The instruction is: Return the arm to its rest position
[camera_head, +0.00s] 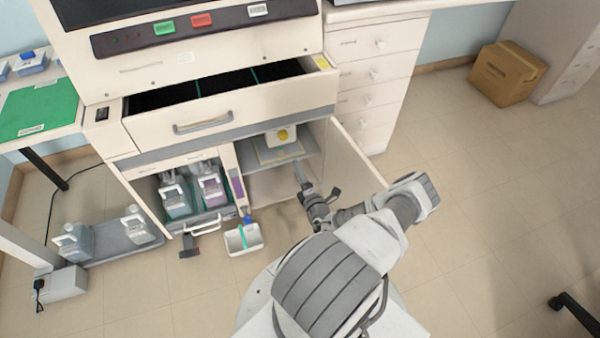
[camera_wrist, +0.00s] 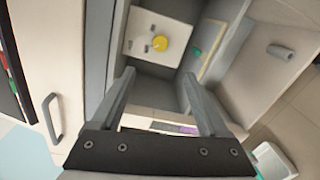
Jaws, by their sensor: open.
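My gripper (camera_head: 303,178) reaches toward the open lower cabinet of the staining machine (camera_head: 210,85) in the head view. In the wrist view my gripper (camera_wrist: 165,95) shows two fingers spread apart with nothing between them. Beyond the fingers is the open compartment, with a white block bearing a yellow round part (camera_wrist: 159,43). This yellow part also shows in the head view (camera_head: 283,134). My arm extends from the lower middle of the head view and is bent, with its elbow at the right.
The cabinet door (camera_head: 352,165) stands open right of my gripper. An open drawer (camera_head: 225,115) juts out above. Bottles (camera_head: 176,200) stand in a pulled-out lower bay at left. A small white bin (camera_head: 244,240) is below.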

